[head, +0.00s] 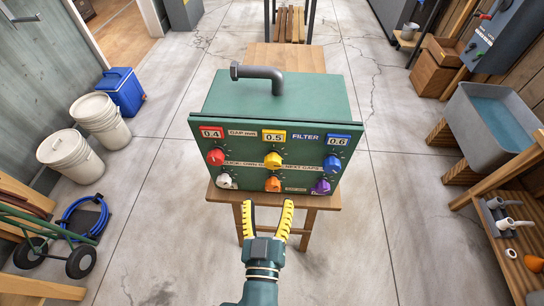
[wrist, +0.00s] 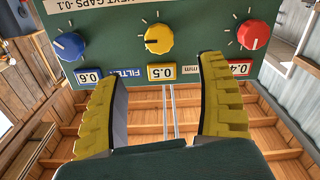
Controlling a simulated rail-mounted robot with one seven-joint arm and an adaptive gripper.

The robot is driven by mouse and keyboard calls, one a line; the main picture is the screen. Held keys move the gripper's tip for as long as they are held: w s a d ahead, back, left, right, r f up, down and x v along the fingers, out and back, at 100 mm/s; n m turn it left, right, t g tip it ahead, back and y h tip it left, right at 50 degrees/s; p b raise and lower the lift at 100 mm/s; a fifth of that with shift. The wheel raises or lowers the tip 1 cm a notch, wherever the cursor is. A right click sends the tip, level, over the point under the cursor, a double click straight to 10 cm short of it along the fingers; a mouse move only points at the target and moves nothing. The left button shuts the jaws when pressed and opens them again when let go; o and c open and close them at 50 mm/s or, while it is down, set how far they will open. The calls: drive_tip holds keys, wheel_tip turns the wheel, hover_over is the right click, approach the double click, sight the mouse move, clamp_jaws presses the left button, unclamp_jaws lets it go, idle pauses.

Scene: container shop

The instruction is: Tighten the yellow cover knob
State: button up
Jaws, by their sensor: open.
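The yellow knob (head: 273,160) is in the upper middle of the green box's front panel (head: 345,185), below a yellow label marked 0.5. In the wrist view the panel shows upside down, with the yellow knob (wrist: 158,38) beyond the gap between my fingers. My gripper (head: 268,205) has yellow ridged fingers and is open and empty. It is in front of the panel, lower in the head picture than the knob, and not touching it. Both fingers also show in the wrist view (wrist: 160,75).
A red knob (head: 216,157) and a blue knob (head: 331,164) flank the yellow one. White (head: 225,181), orange (head: 273,184) and purple (head: 321,187) knobs sit below. The box stands on a wooden table. Open floor lies on both sides; a grey basin (head: 470,125) is at right.

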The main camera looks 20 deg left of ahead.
sight(272, 165)
drive_tip(key=x, duration=1.2)
drive_tip(key=shift+b, duration=0.4)
drive_tip(key=shift+s, duration=0.1)
drive_tip(key=c, duration=1.2)
